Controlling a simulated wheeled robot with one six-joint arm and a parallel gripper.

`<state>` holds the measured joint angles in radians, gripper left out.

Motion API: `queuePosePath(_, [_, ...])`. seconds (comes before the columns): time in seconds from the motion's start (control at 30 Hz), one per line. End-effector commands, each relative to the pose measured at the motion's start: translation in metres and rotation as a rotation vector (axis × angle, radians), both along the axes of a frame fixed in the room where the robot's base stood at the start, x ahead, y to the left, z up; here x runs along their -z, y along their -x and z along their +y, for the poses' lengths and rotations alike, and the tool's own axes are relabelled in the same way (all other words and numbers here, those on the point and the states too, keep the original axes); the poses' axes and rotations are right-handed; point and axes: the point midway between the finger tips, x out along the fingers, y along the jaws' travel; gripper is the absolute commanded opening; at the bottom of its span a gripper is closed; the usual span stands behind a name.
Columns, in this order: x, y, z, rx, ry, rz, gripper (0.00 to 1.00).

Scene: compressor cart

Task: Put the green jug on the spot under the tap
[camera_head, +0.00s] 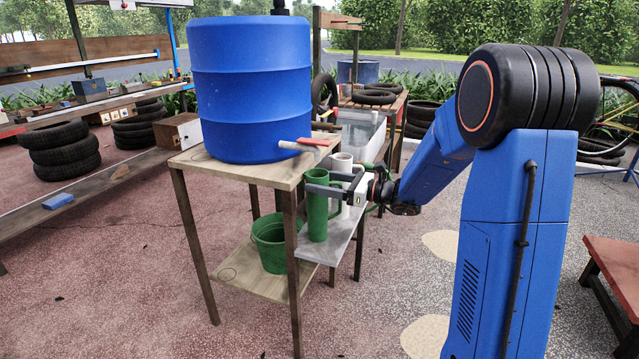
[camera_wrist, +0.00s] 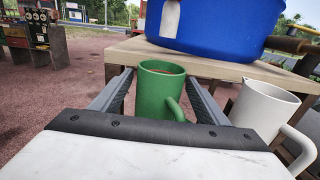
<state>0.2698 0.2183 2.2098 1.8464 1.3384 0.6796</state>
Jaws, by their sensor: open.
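The green jug (camera_head: 317,212) is tall and upright, and it appears to stand on the grey side shelf (camera_head: 322,254). My gripper (camera_head: 318,184) is open, with its fingers on either side of the jug's upper part. In the wrist view, the jug (camera_wrist: 160,92) is between the two fingers, its handle toward the right; I cannot tell whether they touch it. The blue barrel (camera_head: 250,90) stands on the wooden table, with a tap (camera_head: 303,146) low on its right side. A faint ring (camera_head: 228,274) marks the lower wooden shelf; I cannot tell what spot lies under the tap.
A white jug (camera_head: 342,163) stands close beside the green jug; it also shows in the wrist view (camera_wrist: 262,108). A green bucket (camera_head: 270,245) sits on the lower shelf. Table legs (camera_head: 292,270) stand close by. The paved floor in front is mostly clear.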

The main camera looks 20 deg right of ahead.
Motion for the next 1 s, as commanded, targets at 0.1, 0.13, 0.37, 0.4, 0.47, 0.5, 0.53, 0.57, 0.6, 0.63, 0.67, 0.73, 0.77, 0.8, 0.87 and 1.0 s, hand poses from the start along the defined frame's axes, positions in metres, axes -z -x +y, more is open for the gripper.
queuePosePath(0.1, [0.0,0.01,-0.016,0.004,0.0,0.0,0.69])
queuePosePath(0.13, [0.0,0.014,-0.02,0.003,0.0,0.0,0.69])
queuePosePath(0.37, [0.0,0.037,-0.053,0.005,0.0,0.001,0.69])
queuePosePath(0.4, [0.0,0.041,-0.058,0.004,-0.001,0.001,0.69])
queuePosePath(0.47, [0.0,0.046,-0.066,0.004,-0.001,0.001,0.69])
queuePosePath(0.5, [0.0,0.05,-0.07,0.003,-0.001,0.001,0.69])
queuePosePath(0.53, [0.0,0.052,-0.073,0.003,-0.001,0.001,0.69])
queuePosePath(0.57, [0.0,0.054,-0.076,0.004,-0.001,0.0,0.69])
queuePosePath(0.6, [0.0,0.057,-0.08,0.003,-0.001,0.0,0.69])
queuePosePath(0.63, [0.0,0.059,-0.082,0.002,0.0,0.0,0.69])
queuePosePath(0.67, [0.0,0.06,-0.084,0.002,0.0,0.0,0.69])
queuePosePath(0.73, [0.0,0.063,-0.088,0.002,0.0,0.0,0.69])
queuePosePath(0.77, [0.0,0.064,-0.089,0.002,0.0,0.0,0.69])
queuePosePath(0.8, [0.0,0.065,-0.09,0.001,0.001,0.0,0.69])
queuePosePath(0.87, [-0.001,0.069,-0.088,-0.007,0.011,-0.003,0.69])
queuePosePath(1.0, [-0.003,0.091,-0.062,-0.077,0.102,-0.027,0.69])
